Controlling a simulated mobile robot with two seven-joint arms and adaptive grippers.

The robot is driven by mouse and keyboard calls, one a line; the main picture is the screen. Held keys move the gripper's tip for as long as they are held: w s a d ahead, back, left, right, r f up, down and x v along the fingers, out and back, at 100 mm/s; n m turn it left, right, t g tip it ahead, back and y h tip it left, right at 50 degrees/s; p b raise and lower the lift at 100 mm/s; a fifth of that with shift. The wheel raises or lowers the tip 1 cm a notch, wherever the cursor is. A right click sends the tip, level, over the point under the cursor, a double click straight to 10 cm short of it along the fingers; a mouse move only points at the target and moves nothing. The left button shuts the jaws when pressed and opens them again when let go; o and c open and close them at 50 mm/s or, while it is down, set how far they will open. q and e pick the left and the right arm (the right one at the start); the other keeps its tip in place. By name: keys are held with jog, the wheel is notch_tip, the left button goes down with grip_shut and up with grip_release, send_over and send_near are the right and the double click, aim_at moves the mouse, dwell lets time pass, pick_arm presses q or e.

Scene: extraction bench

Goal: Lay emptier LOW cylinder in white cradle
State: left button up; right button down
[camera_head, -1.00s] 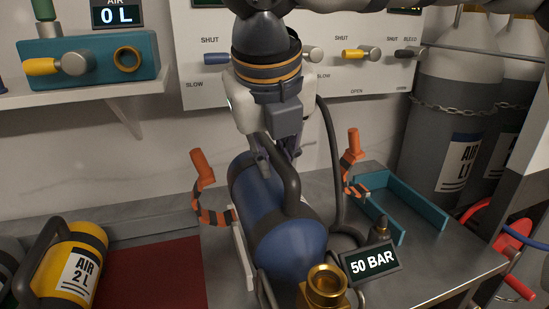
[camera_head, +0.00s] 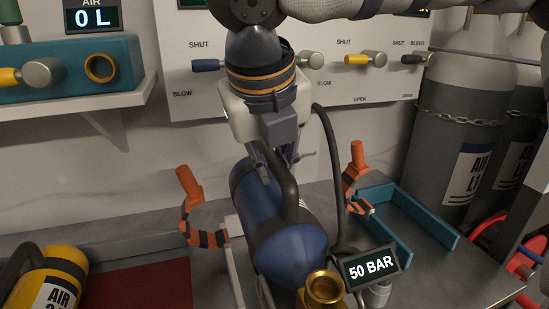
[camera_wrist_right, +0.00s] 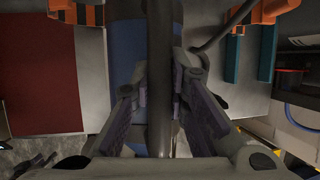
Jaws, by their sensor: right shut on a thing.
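The blue cylinder (camera_head: 297,252) has a dark carry handle (camera_head: 289,190), a brass valve fitting (camera_head: 322,288) at its near end and a display reading 50 BAR. My right gripper (camera_head: 279,165) is shut on the handle; the wrist view shows the handle (camera_wrist_right: 160,60) between its fingers (camera_wrist_right: 160,100). The cylinder lies lengthwise over the white cradle (camera_head: 235,262), between the cradle's orange-and-black straps (camera_head: 200,225). Whether it touches the cradle's bed is hidden beneath it. My left gripper is not seen.
An empty teal cradle (camera_head: 400,232) is at the right. A hose (camera_head: 336,170) rises behind the blue cylinder. Chained grey cylinders (camera_head: 460,120) stand at the right.

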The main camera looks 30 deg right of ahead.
aim_at(269, 208)
jog(key=shift+f, duration=5.95)
jog(key=c, duration=1.5)
grip_release()
jog(key=shift+s+f, duration=0.1)
jog(key=shift+f, duration=0.1)
jog(key=v, duration=1.2)
jog(key=shift+r, duration=0.1)
